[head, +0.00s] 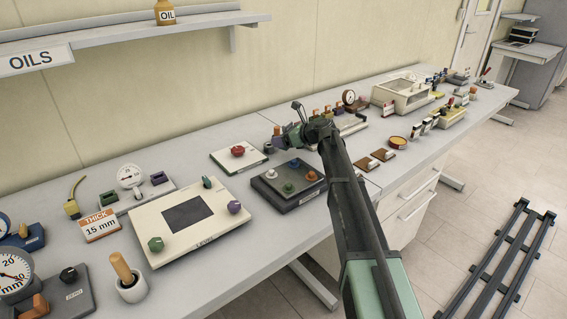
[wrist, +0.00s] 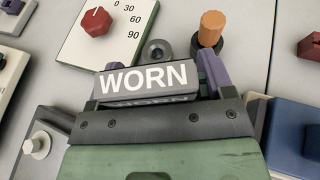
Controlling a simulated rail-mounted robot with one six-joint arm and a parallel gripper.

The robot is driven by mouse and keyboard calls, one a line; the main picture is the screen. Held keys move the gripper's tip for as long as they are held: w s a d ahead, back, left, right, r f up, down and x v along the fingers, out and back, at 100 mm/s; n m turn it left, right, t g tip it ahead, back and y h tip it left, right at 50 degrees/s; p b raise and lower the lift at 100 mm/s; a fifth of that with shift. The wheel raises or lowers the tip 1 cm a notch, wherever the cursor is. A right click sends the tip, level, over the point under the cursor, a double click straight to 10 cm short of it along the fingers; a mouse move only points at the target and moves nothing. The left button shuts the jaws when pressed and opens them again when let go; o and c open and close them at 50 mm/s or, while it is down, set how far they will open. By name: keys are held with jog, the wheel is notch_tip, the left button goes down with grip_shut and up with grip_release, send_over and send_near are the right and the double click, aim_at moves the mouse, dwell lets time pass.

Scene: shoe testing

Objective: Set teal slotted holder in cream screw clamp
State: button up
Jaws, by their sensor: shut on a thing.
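My gripper (head: 292,132) is at the end of the arm, over the middle of the bench, just right of the white panel with a red knob. In the wrist view, its purple fingers (wrist: 207,75) flank a dark grey block labelled WORN (wrist: 146,80), which fills the gap between them. The gripper is shut on this block. I cannot pick out the cream screw clamp with certainty in either view.
The white red-knob panel (head: 238,152) and a dark box with several knobs (head: 288,186) are close to the gripper. An orange-topped post (wrist: 211,28) stands just beyond the right finger. A cream panel (head: 189,216) and a THICK sign (head: 101,224) lie left. The bench's front strip is mostly clear.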

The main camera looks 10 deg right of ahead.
aim_at(283, 154)
notch_tip(283, 154, down, 4)
jog(key=b, duration=0.4)
jog(key=shift+f, duration=0.25)
jog(key=shift+r, duration=0.25)
jog(key=shift+f, duration=0.15)
jog(key=o, duration=1.1)
jog(key=shift+r, duration=0.25)
jog(key=p+v, duration=0.4)
jog(key=v, duration=0.7)
jog(key=shift+s+p, duration=0.1)
jog(key=shift+p, duration=0.25)
jog(key=shift+s+d, duration=0.3)
jog(key=shift+d, duration=0.1)
